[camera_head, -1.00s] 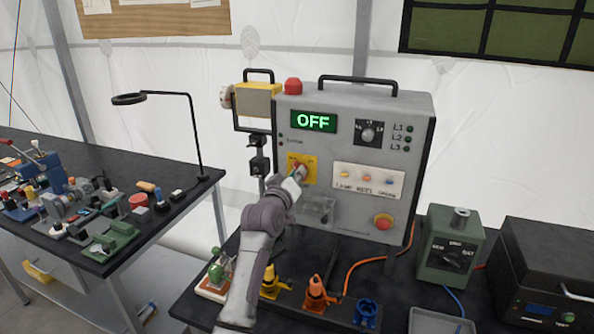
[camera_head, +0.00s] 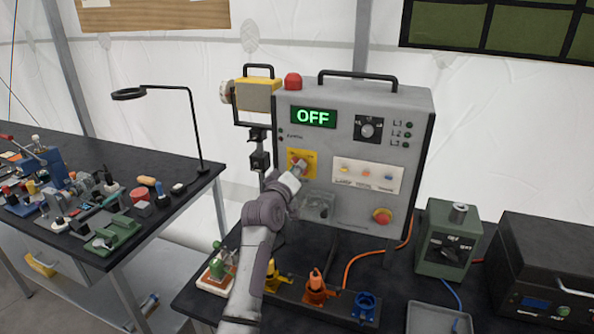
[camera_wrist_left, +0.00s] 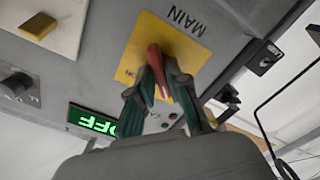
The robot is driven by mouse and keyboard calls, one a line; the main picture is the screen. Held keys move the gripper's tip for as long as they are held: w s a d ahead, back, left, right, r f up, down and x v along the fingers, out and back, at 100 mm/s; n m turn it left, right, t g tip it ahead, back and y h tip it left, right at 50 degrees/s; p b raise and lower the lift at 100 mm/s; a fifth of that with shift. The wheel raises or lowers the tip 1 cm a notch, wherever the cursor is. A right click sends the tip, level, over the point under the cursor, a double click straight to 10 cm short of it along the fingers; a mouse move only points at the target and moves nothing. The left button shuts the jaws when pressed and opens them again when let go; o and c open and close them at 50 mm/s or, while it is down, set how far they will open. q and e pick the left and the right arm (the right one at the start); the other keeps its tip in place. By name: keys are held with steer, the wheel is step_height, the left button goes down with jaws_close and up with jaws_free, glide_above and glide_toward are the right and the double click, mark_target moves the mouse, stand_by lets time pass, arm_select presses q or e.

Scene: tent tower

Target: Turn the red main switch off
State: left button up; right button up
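The red main switch (camera_wrist_left: 156,62) sits on a yellow plate (camera_wrist_left: 165,42) marked MAIN on the grey control box (camera_head: 349,200). In the left wrist view its red handle lies between the two fingers of my left gripper (camera_wrist_left: 160,78), which appear closed around it. In the head view my left gripper (camera_head: 297,170) is at the yellow plate (camera_head: 303,157) and covers most of the switch. The green display (camera_head: 313,117) on the box reads OFF. My right gripper is not in view.
A green box (camera_head: 448,245) stands to the right. A cluttered table (camera_head: 100,180) is at left.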

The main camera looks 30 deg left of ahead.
arm_select(q)
steer(key=shift+o, duration=1.3)
steer(key=shift+s, duration=0.1)
steer(key=v, duration=1.1)
steer(key=shift+s, duration=0.4)
